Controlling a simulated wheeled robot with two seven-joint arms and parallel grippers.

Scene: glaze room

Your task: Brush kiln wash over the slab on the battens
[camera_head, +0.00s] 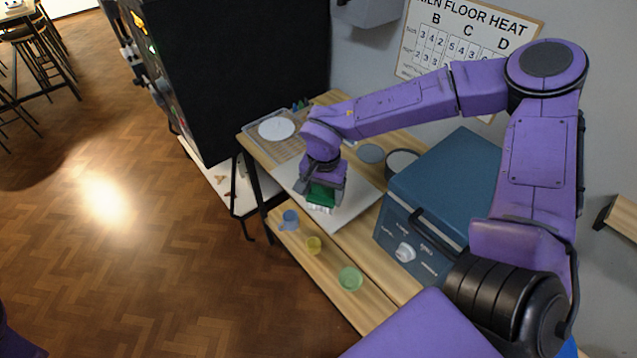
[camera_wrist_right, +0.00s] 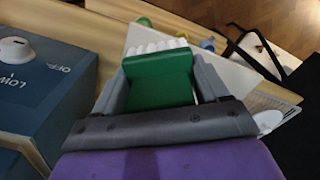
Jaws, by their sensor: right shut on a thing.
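My right gripper (camera_head: 321,190) is shut on a green brush (camera_head: 320,196) with a row of white bristles at its lower end. In the right wrist view the brush (camera_wrist_right: 160,78) sits between the two grey fingers, bristles pointing away. The brush is over the pale slab (camera_head: 354,196) on the wooden bench. Whether the bristles touch the slab I cannot tell. The battens under the slab are hidden. Only a purple piece at the bottom left corner may belong to my left arm; its gripper does not show.
A blue kiln (camera_head: 446,180) stands right of the slab. A wire rack with a white disc (camera_head: 276,129) is at the back left. A round tub (camera_head: 402,163) and a grey disc (camera_head: 370,153) are behind the slab. Blue (camera_head: 290,219), yellow (camera_head: 313,245) and green (camera_head: 350,278) cups stand along the front.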

